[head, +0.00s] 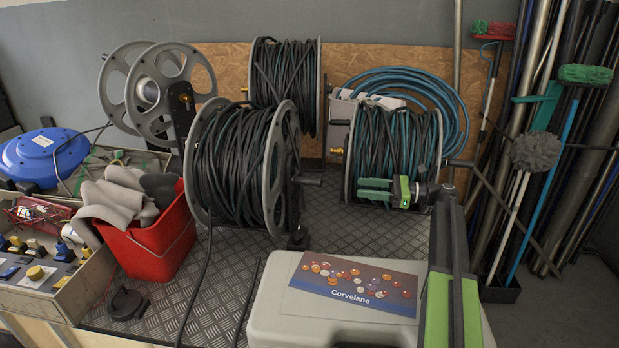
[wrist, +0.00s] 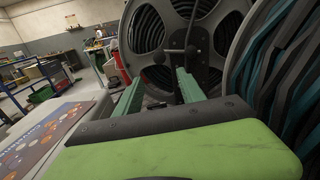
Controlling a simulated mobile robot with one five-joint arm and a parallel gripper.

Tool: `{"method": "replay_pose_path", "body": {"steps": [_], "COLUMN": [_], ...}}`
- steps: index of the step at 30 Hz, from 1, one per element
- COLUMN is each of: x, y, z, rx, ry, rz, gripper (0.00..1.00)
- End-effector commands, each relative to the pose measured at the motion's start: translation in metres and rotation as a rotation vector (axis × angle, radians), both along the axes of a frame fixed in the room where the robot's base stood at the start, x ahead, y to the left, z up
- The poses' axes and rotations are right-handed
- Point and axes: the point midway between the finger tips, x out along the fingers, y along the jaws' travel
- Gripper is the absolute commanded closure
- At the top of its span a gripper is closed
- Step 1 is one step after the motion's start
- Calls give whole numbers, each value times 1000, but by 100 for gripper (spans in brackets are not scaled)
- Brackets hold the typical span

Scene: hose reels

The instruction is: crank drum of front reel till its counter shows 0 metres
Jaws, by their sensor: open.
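The front reel (head: 238,165) stands on the metal plate left of centre in the head view, wound with black hose between grey flanges. Its dark crank handle (head: 308,179) sticks out from the right flange. My gripper (head: 360,189), with green fingers, points left and is open and empty, apart from the handle and to its right. In the wrist view my gripper (wrist: 160,82) faces a grey spoked reel flange (wrist: 133,28), with a dark crank (wrist: 190,50) beyond the fingers. I can read no counter in either view.
A reel of teal and black hose (head: 392,150) stands close behind my gripper. A grey case (head: 270,305) lies in front. A red bucket (head: 160,240) is left of the front reel; another black-hose reel (head: 285,75) stands behind. Poles lean at the right.

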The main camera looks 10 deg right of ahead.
Motion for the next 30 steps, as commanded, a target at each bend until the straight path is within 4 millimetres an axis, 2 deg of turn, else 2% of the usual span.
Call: {"method": "replay_pose_path", "body": {"steps": [5,21,25,30], "x": [4,52,60,65], "y": [12,131,150,160], "z": [0,0,0,0], "rx": [0,0,0,0], "ry": [0,0,0,0], "rz": [1,2,0,-1], "gripper": [53,53,53,53]}}
